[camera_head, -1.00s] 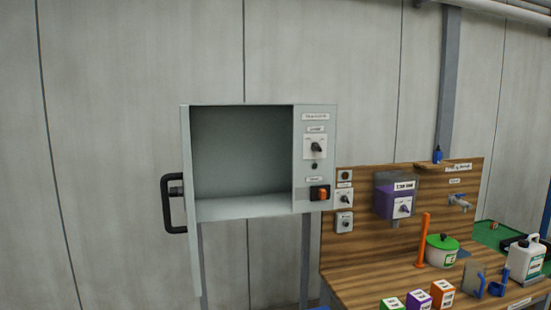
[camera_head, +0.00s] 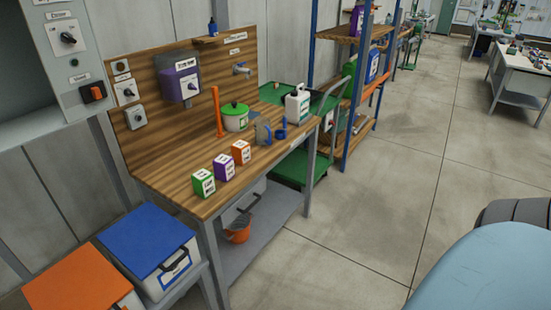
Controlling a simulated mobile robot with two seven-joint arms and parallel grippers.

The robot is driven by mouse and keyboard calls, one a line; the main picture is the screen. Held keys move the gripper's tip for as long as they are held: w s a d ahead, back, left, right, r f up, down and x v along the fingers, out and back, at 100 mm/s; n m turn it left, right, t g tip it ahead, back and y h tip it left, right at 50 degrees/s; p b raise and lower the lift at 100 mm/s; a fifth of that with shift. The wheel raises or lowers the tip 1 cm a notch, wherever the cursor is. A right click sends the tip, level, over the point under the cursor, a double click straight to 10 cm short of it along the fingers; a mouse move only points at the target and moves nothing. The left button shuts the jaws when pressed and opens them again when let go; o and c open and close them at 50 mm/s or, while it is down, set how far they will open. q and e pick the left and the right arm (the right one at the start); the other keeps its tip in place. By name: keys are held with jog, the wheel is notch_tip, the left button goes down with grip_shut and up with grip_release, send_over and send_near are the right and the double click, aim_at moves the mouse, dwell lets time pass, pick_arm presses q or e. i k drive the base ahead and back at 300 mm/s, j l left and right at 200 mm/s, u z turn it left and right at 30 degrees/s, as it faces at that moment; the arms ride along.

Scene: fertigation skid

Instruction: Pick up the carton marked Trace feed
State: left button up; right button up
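Three small cartons stand in a row near the front edge of the wooden bench (camera_head: 178,160). One is green and white (camera_head: 203,183), one purple and white (camera_head: 224,167), one orange and white (camera_head: 241,152). Their labels are too small to read, so I cannot tell which is marked Trace feed. They stand upright and close together with small gaps. Neither of my grippers is in view.
Behind the cartons are a green-lidded pot (camera_head: 235,118), an orange upright rod (camera_head: 217,112), a grey jug (camera_head: 263,132) and a white canister (camera_head: 298,104). Blue-lidded (camera_head: 148,238) and orange-lidded (camera_head: 78,282) bins stand left of the bench. The floor to its right is open.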

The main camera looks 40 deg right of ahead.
aim_at(224, 169)
jog(key=z, duration=1)
jog(key=i+l+u, duration=0.15)
jog(key=u, duration=0.35)
jog(key=i+l+u, duration=0.1)
jog(key=u, duration=0.4)
jog(key=l+u, duration=0.3)
jog(key=u, duration=0.15)
jog(key=i+l+u, duration=0.2)
jog(key=l, duration=0.35)
jog(key=l+u, duration=0.2)
jog(key=l, duration=0.35)
jog(key=k, duration=0.05)
